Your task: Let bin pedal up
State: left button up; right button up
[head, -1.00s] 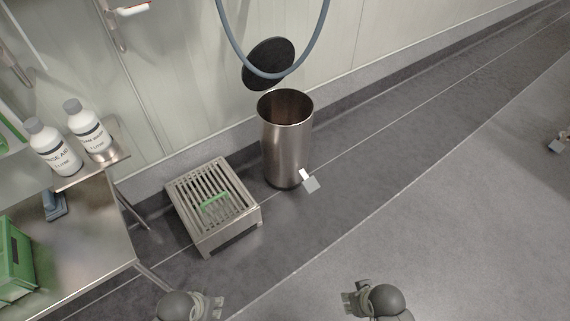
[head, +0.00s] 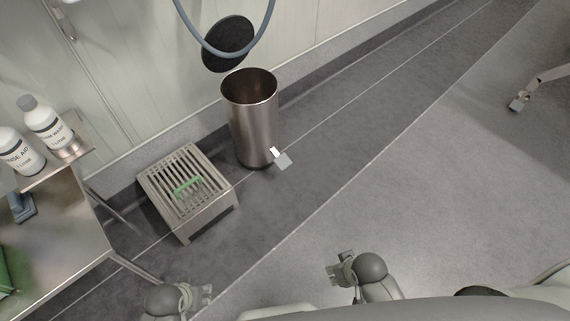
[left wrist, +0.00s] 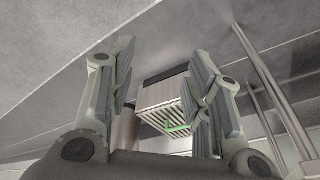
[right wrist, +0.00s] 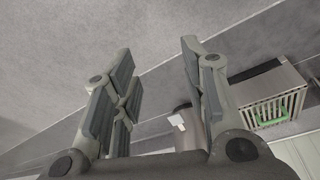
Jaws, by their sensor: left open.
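The steel pedal bin (head: 254,128) stands upright on the dark floor strip by the wall, its top open. Its round black lid (head: 228,44) is raised behind the rim. The small grey pedal (head: 282,161) sticks out at the bin's foot on the right; nothing of mine touches it. In the right wrist view the pedal (right wrist: 177,121) shows beyond the fingers. My left gripper (head: 207,295) is open and empty, low in the head view. My right gripper (head: 334,271) is open and empty, apart from the bin and nearer to me.
A slatted metal box (head: 212,212) with a green handled item (head: 187,186) stands left of the bin. A steel table (head: 75,232) with white bottles (head: 42,122) is further left. A blue hose (head: 232,50) hangs before the lid. The floor right of the bin is clear.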

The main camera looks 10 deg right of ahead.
aim_at(283, 160)
jog(key=k+l, duration=0.3)
jog(key=l, duration=0.15)
jog(key=k+l+u, duration=0.1)
jog(key=k+l, duration=0.15)
jog(key=l, duration=0.25)
jog(key=i+j+z, duration=0.25)
jog(key=i, duration=0.2)
jog(key=i+j+z, duration=0.2)
jog(key=i, duration=0.3)
